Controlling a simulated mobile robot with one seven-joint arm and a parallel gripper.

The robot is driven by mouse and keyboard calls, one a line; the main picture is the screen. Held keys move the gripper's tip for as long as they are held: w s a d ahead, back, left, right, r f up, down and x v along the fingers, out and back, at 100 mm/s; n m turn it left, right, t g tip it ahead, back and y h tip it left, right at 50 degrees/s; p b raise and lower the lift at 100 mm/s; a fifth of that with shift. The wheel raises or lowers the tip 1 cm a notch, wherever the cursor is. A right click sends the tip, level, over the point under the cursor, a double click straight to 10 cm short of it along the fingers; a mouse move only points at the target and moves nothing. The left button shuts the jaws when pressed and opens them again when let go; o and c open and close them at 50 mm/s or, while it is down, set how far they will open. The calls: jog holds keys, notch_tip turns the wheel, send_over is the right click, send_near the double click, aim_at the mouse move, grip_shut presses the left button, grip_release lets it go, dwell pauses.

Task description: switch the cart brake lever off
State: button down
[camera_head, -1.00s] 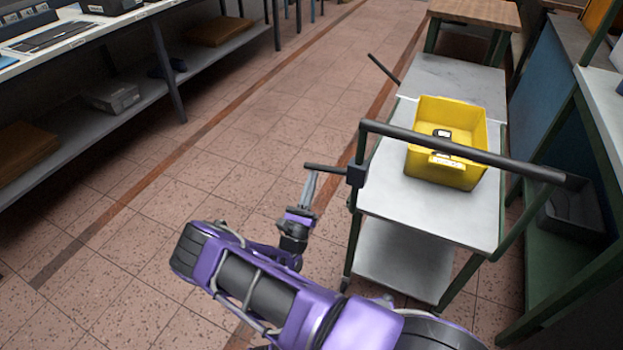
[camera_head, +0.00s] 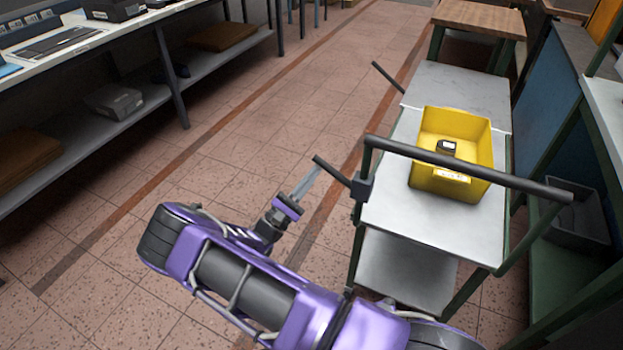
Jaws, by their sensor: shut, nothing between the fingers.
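The cart (camera_head: 395,215) stands right of centre with a grey top and a dark push bar (camera_head: 470,170) across its near end. The brake lever (camera_head: 332,171) is a short dark bar on a dark block (camera_head: 362,187) at the cart's near left corner. It slants up and left from the block. My gripper (camera_head: 313,172) is shut and empty, with its slim grey fingers just below the lever's free end. I cannot tell whether they touch it. My purple arm reaches in from the bottom.
A yellow bin (camera_head: 455,188) holding a small dark item sits on the cart. Another dark bar (camera_head: 388,77) sticks out at the cart's far left. A shelved bench (camera_head: 110,125) stands at left, and a green-framed bench (camera_head: 560,270) at right. Tiled floor left of the cart is clear.

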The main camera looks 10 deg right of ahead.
jog(key=shift+r+m, duration=0.35)
jog(key=shift+m, duration=0.15)
jog(key=shift+d, duration=0.1)
jog(key=shift+g, duration=0.4)
jog(key=w+f+b+v, duration=0.1)
jog(key=f+b+v, duration=0.1)
jog(key=v, duration=1.1)
jog(key=shift+w+f+b, duration=0.25)
jog(key=shift+w+b, duration=0.15)
jog(key=shift+d, duration=0.15)
